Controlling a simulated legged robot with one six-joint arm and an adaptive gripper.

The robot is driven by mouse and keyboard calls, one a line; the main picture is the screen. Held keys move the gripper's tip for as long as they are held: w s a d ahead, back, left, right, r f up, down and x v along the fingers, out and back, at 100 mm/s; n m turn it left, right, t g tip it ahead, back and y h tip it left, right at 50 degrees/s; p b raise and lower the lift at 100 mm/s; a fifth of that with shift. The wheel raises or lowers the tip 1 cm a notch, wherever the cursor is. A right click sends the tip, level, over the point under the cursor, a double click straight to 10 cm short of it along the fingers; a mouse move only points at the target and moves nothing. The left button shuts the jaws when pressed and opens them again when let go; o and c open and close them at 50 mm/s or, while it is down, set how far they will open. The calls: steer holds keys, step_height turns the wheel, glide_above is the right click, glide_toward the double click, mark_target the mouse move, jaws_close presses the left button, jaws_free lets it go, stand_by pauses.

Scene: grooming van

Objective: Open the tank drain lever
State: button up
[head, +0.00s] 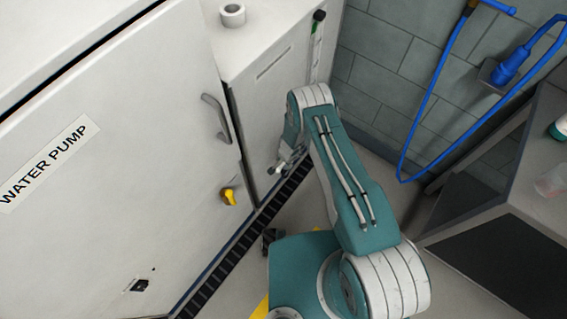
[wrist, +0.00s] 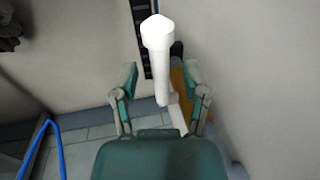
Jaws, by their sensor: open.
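A white lever-like bar (wrist: 158,62) with a faceted end stands out in the middle of the wrist view; I take it for the drain lever. My gripper (wrist: 160,97) is open, with one finger on each side of the bar's lower part. Gaps show between the bar and both fingers, and I see no grip on it. In the head view my arm reaches over toward the low front of the white cabinet, and the gripper end is mostly hidden by my arm. A small pale piece (head: 277,169) shows there; I cannot tell if it is the lever.
The white cabinet door labelled WATER PUMP (head: 110,150) has a grey handle (head: 217,117) and a yellow knob (head: 229,196). A black slotted strip (head: 235,246) runs along its foot. A blue hose (head: 432,92) hangs on the tiled wall. A grey bench (head: 535,205) stands at right.

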steer(key=shift+a+f, duration=0.2)
steer(key=shift+f, duration=0.3)
jaws_close()
